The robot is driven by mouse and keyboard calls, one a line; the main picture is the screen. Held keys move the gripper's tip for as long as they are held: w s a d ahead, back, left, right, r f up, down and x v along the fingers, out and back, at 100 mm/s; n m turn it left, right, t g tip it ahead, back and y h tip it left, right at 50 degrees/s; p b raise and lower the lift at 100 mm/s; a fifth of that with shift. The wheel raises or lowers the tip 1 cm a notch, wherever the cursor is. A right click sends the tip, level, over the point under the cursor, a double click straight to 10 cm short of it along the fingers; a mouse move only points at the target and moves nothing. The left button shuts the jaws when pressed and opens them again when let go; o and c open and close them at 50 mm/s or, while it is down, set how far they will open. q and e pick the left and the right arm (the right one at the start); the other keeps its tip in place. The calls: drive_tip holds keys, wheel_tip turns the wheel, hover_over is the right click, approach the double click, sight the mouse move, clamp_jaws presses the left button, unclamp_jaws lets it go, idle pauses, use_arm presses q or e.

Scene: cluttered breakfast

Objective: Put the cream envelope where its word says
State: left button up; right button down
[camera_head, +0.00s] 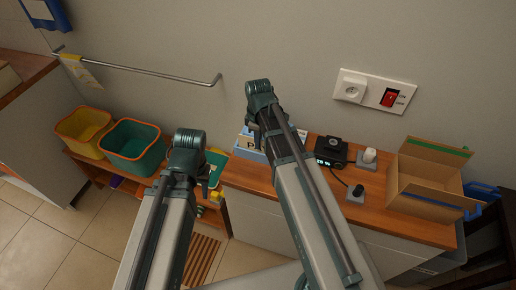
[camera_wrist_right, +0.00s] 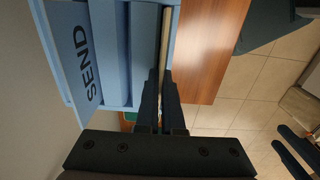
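The cream envelope (camera_wrist_right: 165,40) shows edge-on as a thin beige strip in the right wrist view. My right gripper (camera_wrist_right: 160,72) is closed around its near end, with the strip running between the fingers. The strip lies over or in a light blue sorter, beside a panel marked SEND (camera_wrist_right: 85,55); how deep it sits I cannot tell. In the head view the sorter (camera_head: 250,145) shows a partly hidden label starting "PA", below my right gripper (camera_head: 262,100); the envelope is hidden there. My left gripper (camera_head: 190,160) hangs left of the counter; its two separated fingers show in the right wrist view (camera_wrist_right: 277,136).
The wooden counter (camera_head: 390,226) also holds a black device (camera_head: 331,150), plugs and an open cardboard box (camera_head: 425,180). A yellow bin (camera_head: 82,130) and a green bin (camera_head: 130,145) stand at left. A metal rail (camera_head: 150,73) and a socket panel (camera_head: 372,91) are on the wall.

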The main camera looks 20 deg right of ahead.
use_arm(q)
drive_tip(key=shift+r, duration=0.1)
use_arm(e)
drive_tip(key=shift+r, duration=0.1)
